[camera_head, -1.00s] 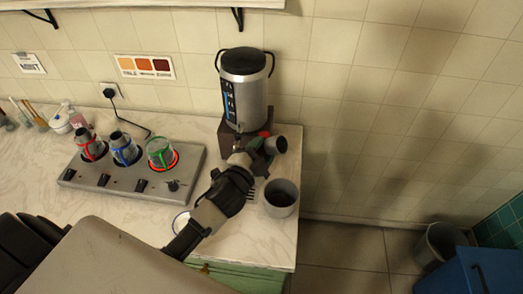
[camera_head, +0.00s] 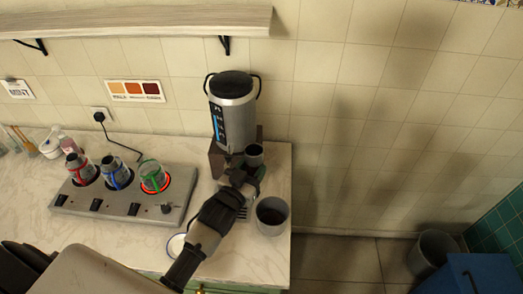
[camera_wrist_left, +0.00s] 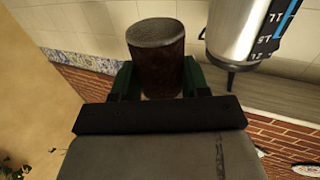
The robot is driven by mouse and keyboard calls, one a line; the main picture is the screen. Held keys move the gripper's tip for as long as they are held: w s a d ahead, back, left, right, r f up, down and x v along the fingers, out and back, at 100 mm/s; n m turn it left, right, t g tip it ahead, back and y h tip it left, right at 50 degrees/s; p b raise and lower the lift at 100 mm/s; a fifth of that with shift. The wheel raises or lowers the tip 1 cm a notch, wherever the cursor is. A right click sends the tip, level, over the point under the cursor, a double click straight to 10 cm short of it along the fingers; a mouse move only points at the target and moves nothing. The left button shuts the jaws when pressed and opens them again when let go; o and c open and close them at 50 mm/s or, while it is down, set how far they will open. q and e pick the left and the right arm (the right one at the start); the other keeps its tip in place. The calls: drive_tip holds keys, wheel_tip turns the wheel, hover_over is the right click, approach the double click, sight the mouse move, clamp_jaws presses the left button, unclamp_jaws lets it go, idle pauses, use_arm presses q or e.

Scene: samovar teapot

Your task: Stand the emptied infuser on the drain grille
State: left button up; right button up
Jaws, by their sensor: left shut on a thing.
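In the left wrist view the infuser (camera_wrist_left: 158,62) is a grey-ended cylinder with a dark brown side, between the green fingers of my gripper (camera_wrist_left: 157,82). The drain grille (camera_head: 243,212) shows as dark slots beside my wrist, mostly hidden by my arm. Whether the infuser touches anything below is hidden. My right gripper is not in view.
A grey pot (camera_head: 272,216) stands close to the right of my wrist, near the counter edge. A heater panel (camera_head: 128,205) with three glass pots stands to the left. A white saucer (camera_head: 176,245) is partly behind my arm. The samovar's body (camera_wrist_left: 240,35) is close by.

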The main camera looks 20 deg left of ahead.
use_arm(q)
drive_tip(key=shift+s+d+f+b, duration=0.1)
drive_tip(key=shift+s+f+b, duration=0.1)
drive_tip(key=shift+f+b, duration=0.15)
drive_tip(key=s+d+f+y+b, duration=0.1)
drive_tip(key=s+f+b, duration=0.2)
drive_tip(key=s+b, duration=0.3)
drive_tip(key=s+f+n+b, duration=0.1)
drive_tip(key=s+f+b, duration=0.3)
drive_tip(key=s+b, duration=0.3)
drive_tip(key=shift+s+d+y+b, duration=0.3)
drive_tip(key=shift+d+y+b, duration=0.05)
drive_tip(key=shift+y+b, duration=0.05)
